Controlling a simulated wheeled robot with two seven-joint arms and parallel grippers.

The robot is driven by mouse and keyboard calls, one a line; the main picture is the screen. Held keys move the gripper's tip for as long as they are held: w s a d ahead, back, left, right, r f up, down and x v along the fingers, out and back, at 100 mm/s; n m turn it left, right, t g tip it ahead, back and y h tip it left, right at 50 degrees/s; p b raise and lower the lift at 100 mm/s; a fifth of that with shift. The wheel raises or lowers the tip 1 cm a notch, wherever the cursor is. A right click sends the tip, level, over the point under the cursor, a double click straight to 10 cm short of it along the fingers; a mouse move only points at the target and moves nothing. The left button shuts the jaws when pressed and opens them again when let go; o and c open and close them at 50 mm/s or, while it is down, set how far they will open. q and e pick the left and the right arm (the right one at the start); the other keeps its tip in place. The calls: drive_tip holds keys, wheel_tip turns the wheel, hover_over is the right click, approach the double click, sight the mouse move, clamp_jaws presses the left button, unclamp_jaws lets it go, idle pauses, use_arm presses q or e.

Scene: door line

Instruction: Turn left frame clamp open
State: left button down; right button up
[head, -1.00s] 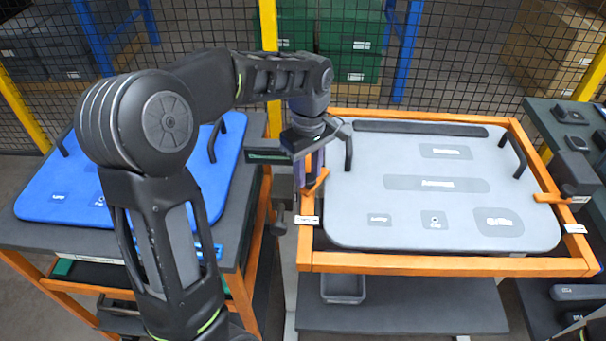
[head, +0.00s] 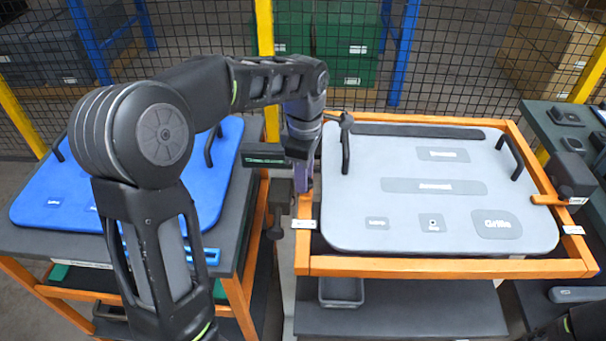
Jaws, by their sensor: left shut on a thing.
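A light grey door panel (head: 430,200) lies in an orange frame (head: 420,266) on the right-hand stand. The dark body of the left frame clamp (head: 280,193) sits at the frame's left side. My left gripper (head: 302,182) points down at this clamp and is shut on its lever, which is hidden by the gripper. The right frame clamp (head: 572,178) has its orange lever (head: 552,199) pointing left over the panel's edge.
A blue panel (head: 60,190) lies on the left stand, partly behind my left arm. A wire mesh fence is behind. A small dark bin (head: 341,291) sits on the lower shelf.

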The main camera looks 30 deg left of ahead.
use_arm(q)
drive_tip(key=c, duration=1)
unclamp_jaws()
drive_tip(key=shift+c, duration=0.2)
wheel_tip(320, 180, up, 8)
drive_tip(key=shift+f+b, duration=0.1)
drive_tip(key=shift+b, duration=0.25)
